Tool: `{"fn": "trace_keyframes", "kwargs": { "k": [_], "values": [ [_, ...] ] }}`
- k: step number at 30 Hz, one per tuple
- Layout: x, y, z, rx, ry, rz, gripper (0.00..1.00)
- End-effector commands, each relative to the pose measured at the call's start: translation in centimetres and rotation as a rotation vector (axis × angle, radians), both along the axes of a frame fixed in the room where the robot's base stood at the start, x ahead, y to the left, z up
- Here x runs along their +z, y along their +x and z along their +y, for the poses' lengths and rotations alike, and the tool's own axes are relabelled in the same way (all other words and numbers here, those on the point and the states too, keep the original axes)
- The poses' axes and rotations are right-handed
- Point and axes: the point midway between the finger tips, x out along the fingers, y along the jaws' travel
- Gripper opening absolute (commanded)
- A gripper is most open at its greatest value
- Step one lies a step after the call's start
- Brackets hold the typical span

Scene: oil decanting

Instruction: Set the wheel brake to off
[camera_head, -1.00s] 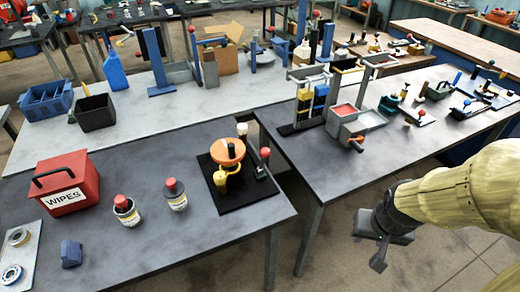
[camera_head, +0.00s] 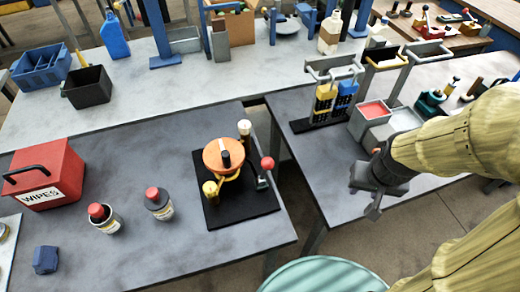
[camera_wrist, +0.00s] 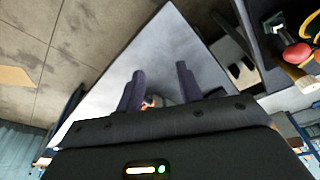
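An orange wheel (camera_head: 224,155) with a black knob stands on a black base plate at the right of the near grey table. Beside it, a lever with a red ball knob (camera_head: 267,163) rises from a small green-and-grey mount on the same plate; I take it for the brake lever, and its setting cannot be read. My gripper (camera_head: 374,196) hangs right of the plate, clear of wheel and lever. The wrist view shows its two dark fingers (camera_wrist: 158,88) apart, holding nothing. A red knob (camera_wrist: 298,53) shows at that view's upper right, probably the lever's.
A red wipes box (camera_head: 42,176) and two red-capped bottles (camera_head: 159,204) stand left of the plate. A rack with yellow and blue blocks (camera_head: 324,103) and grey trays (camera_head: 372,114) stand on the right table. A teal round stool top (camera_head: 322,276) shows at the bottom.

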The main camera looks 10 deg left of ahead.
Motion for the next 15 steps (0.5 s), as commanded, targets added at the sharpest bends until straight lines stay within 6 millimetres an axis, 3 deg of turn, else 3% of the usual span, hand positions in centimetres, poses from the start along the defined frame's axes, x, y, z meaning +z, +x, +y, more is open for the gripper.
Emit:
{"fn": "trace_keyframes", "kwargs": {
  "k": [11, 15],
  "values": [
    [0.0, -0.03, -0.01, 0.0, 0.0, 0.0, 0.36],
    [-0.38, 0.02, 0.02, -0.019, 0.007, 0.016, 0.57]
  ]
}}
